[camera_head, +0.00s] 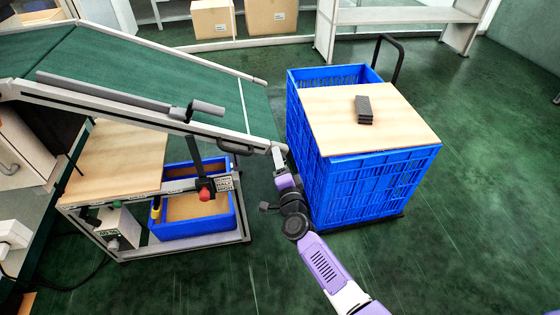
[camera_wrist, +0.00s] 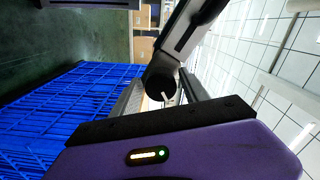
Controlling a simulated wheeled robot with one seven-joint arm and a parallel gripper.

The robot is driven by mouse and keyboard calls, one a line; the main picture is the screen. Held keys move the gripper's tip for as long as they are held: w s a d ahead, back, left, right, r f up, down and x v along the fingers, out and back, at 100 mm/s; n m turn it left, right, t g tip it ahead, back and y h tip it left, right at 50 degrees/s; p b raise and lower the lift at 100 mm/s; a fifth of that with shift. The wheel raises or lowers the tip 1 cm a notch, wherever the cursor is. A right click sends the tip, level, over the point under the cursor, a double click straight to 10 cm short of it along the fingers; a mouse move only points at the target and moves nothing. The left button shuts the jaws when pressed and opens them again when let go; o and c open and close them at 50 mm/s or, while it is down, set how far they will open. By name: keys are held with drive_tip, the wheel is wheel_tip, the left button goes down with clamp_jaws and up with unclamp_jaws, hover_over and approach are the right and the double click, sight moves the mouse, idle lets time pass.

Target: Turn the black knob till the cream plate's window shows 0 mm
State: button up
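The black knob (camera_wrist: 160,84), with a white mark on its face, shows in the wrist view at the end of a dark and grey frame part. My gripper (camera_head: 279,152) is at the lower right end of the sloping green conveyor in the head view. In the wrist view, its grey fingers stand apart on either side of the knob. I cannot tell whether they touch it. The knob is too small or hidden to make out in the head view. I cannot make out the cream plate, and no window reading can be read.
A blue crate (camera_head: 366,190) with a wooden board (camera_head: 400,125) on top stands close to the right of my gripper. The green conveyor (camera_head: 150,70) rises to the left. Open floor lies at front.

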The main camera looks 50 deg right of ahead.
idle(0.3)
drive_tip(key=p+v, duration=0.1)
drive_tip(key=v, duration=0.6)
drive_tip(key=shift+s+a+p, duration=0.25)
drive_tip(key=shift+s+p, duration=0.1)
drive_tip(key=shift+p, duration=0.05)
